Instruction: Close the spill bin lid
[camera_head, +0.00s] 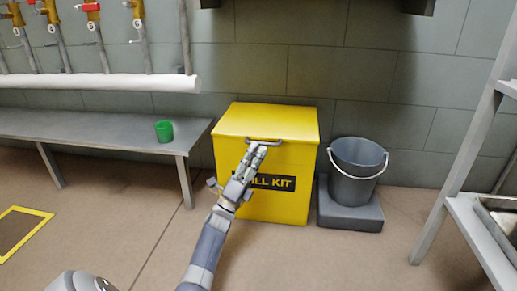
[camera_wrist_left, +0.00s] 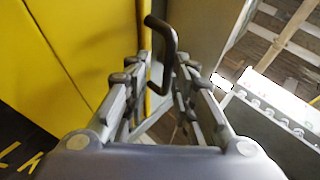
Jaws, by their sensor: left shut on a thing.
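The yellow spill bin (camera_head: 300,190) stands on the floor against the wall, with a black "SPILL KIT" label partly hidden by my gripper. Its lid (camera_head: 265,118) lies flat over the top, with no clear gap visible. A grey bar handle (camera_head: 278,142) is at the lid's front edge. My left gripper (camera_head: 260,149) is at this handle, shut on it. In the left wrist view the dark handle (camera_wrist_left: 163,40) runs between the fingers of my left gripper (camera_wrist_left: 163,75), and the yellow bin (camera_wrist_left: 60,60) fills the left side. My right gripper is not in view.
A grey bucket (camera_head: 356,170) stands on a grey block (camera_head: 350,212) close to the bin's right. A metal bench (camera_head: 90,127) with a green cup (camera_head: 164,131) is at left. A metal rack (camera_head: 455,170) is at right. Floor in front is clear.

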